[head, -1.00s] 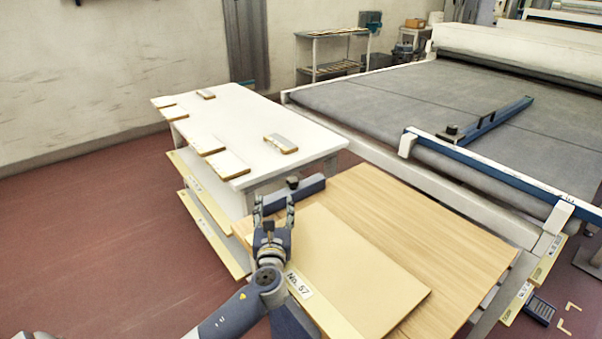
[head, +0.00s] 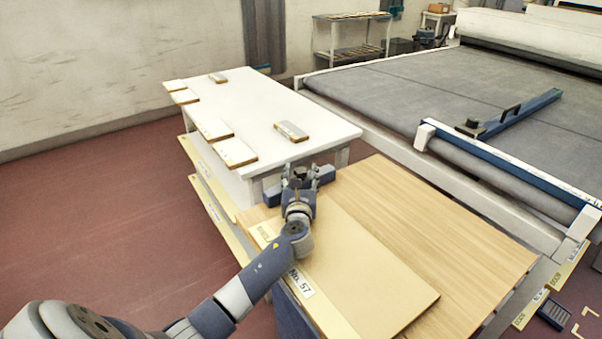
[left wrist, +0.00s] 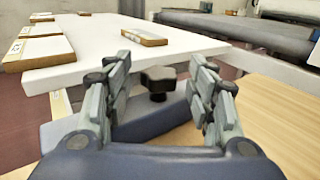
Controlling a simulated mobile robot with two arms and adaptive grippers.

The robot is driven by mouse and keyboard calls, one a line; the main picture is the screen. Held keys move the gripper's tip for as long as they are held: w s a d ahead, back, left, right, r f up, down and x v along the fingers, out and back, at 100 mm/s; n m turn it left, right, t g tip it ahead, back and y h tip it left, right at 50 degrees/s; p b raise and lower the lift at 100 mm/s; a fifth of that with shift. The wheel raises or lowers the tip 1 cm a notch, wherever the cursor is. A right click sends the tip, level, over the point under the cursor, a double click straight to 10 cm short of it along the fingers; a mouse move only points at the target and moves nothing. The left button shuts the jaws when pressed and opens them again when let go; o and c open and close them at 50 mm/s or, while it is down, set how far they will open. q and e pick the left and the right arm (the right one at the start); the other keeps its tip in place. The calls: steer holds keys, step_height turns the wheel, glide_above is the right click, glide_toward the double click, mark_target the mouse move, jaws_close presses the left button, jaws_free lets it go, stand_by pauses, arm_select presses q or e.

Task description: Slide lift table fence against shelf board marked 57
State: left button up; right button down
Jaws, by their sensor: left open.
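The tan shelf board (head: 375,265) marked No. 57 lies flat on the wood-topped lift table (head: 455,215). The blue-grey fence (head: 327,174) lies across the far left end of that table. In the left wrist view the fence (left wrist: 165,118) carries a dark star-shaped knob (left wrist: 158,78). My left gripper (head: 301,172) is open at the fence; its fingers (left wrist: 162,95) stand apart on either side of the knob, seemingly not closed on it. The gripper and wrist hide part of the fence and of the board's far edge, so I cannot tell whether they touch. My right gripper is out of view.
A white table (head: 255,115) with several small board samples stands just beyond the lift table. A grey belt conveyor (head: 430,90) with a blue bar (head: 520,112) across it is at the right. Red floor (head: 90,210) is open at the left.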

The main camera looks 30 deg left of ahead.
arm_select(q)
steer(key=shift+x, duration=0.9)
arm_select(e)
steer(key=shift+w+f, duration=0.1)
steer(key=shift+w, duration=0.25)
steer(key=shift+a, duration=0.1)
